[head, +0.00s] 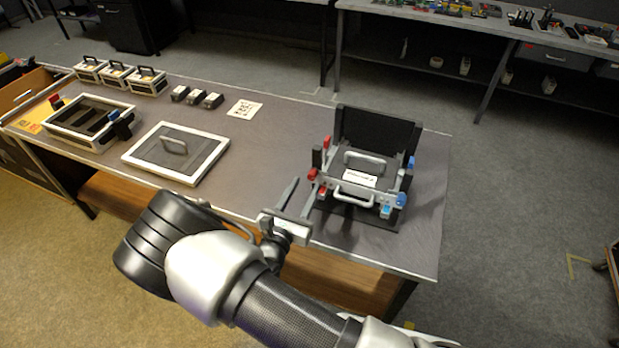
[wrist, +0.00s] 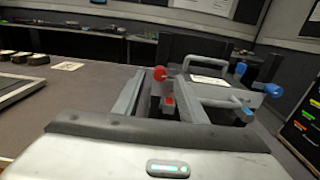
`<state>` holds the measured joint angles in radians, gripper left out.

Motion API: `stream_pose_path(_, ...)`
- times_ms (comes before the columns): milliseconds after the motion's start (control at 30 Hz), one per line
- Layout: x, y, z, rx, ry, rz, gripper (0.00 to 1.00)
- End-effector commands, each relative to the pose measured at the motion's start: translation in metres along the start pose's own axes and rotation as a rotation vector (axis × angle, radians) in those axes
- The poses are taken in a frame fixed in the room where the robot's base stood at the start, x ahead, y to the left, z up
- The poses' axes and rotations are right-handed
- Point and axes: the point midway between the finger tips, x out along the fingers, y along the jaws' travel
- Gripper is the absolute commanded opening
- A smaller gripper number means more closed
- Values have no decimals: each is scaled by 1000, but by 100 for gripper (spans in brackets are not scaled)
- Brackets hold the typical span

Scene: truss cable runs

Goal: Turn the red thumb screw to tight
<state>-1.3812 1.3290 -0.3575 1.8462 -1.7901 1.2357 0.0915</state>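The red thumb screw (head: 313,174) sits at the front left corner of a dark fixture (head: 350,215) with a grey lidded unit in it. Its round red head also shows in the wrist view (wrist: 160,73), with a red tag (wrist: 168,101) below it. A second red knob (head: 327,141) is farther back on the same side. My gripper (head: 304,182) is open, its two fingers pointing at the fixture's left front corner. In the wrist view the red head appears between the fingertips (wrist: 161,76). I cannot tell whether either finger touches it.
Blue knobs (head: 400,200) are on the fixture's right side, and a dark panel (head: 376,132) stands behind it. A white-framed lid (head: 212,160), an open tray (head: 60,133) and small black blocks (head: 197,98) lie to the left. The table between lid and fixture is clear.

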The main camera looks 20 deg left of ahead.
Motion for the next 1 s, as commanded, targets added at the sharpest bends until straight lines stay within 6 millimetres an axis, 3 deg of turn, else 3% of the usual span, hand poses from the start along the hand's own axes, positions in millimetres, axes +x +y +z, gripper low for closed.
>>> stream_pose_path(233,34,0,0,0,0,-1,38)
stream_pose_path(633,42,0,0,0,0,-1,38)
stream_pose_path(867,41,0,0,0,0,-1,0)
stream_pose_path(1000,41,0,0,3,0,-1,0)
